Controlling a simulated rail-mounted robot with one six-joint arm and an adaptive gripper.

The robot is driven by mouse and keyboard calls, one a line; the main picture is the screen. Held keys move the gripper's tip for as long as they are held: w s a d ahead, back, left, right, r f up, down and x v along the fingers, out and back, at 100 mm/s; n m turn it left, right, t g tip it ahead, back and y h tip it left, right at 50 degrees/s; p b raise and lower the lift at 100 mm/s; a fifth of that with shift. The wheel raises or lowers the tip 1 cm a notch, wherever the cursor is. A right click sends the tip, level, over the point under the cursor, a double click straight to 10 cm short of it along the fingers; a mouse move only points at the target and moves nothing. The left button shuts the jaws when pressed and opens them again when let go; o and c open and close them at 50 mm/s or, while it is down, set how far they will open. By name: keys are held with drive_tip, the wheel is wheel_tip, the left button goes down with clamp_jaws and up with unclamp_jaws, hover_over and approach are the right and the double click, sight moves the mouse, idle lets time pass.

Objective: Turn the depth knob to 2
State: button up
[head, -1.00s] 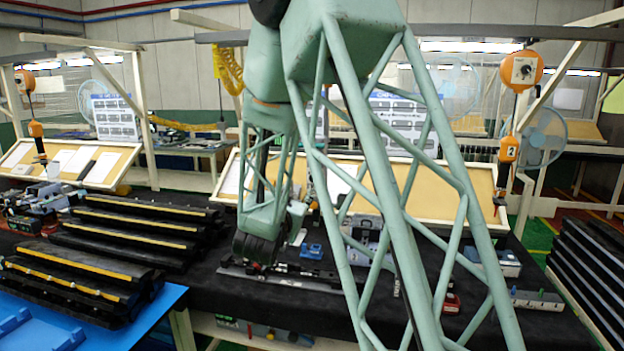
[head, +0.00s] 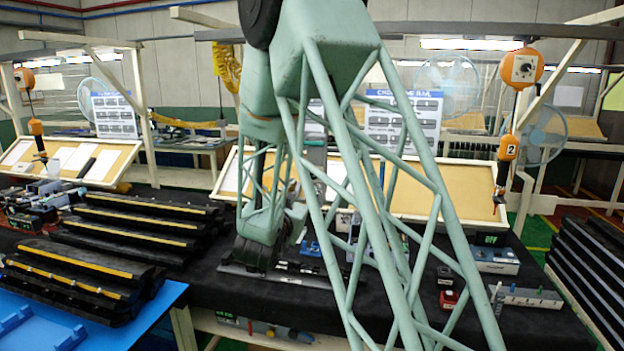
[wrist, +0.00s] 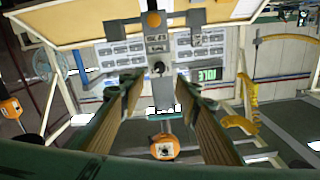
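My gripper (wrist: 158,82) is open in the wrist view, with its two brown-padded fingers well apart. Between the fingertips in that view shows a small dark round knob (wrist: 158,67), with a grey block (wrist: 162,92) beside it. I cannot tell whether this is the depth knob, and no scale marks or number 2 can be read on it. Neither finger visibly touches it. In the head view my arm's end is low over the black-covered bench (head: 205,290), and my fingers cannot be made out there.
A green-lit display (wrist: 208,74) shows in the wrist view. In the head view, a blue-and-white box (head: 495,262), a red item (head: 448,298) and a grey strip with small knobs (head: 525,296) stand right of my arm. Black yellow-striped trim parts (head: 135,232) lie left.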

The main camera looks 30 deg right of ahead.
drive_tip(key=p+x, duration=0.2)
drive_tip(key=x, duration=1.1)
drive_tip(key=c, duration=0.8)
